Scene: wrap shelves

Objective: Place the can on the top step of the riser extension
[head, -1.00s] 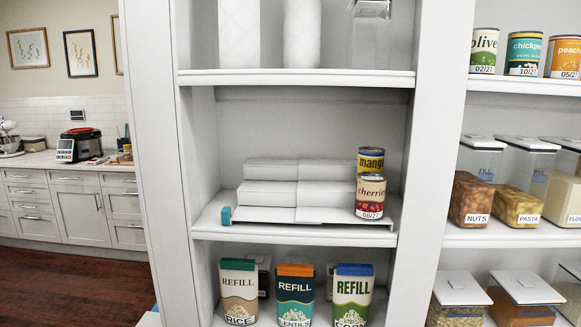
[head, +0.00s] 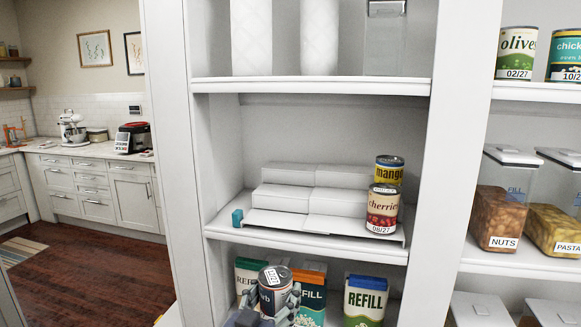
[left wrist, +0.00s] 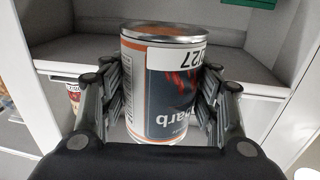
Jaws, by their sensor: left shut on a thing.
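My left gripper (head: 272,305) is shut on a dark can with an orange band and a white date label (head: 273,278), in front of the lower shelf. The can fills the middle of the left wrist view (left wrist: 160,85) between the two fingers. The white stepped riser (head: 278,198) stands on the middle shelf, above and behind the held can. Its left steps are bare. A cherries can (head: 383,208) stands on its lowest step at the right, and a mango can (head: 389,170) stands behind on a higher step. My right gripper is not in view.
The middle shelf board (head: 300,244) has a teal block (head: 237,217) at the riser's left end. Refill boxes (head: 364,300) stand on the shelf below. The upper shelf (head: 310,86) bounds the space above the riser. White uprights stand either side.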

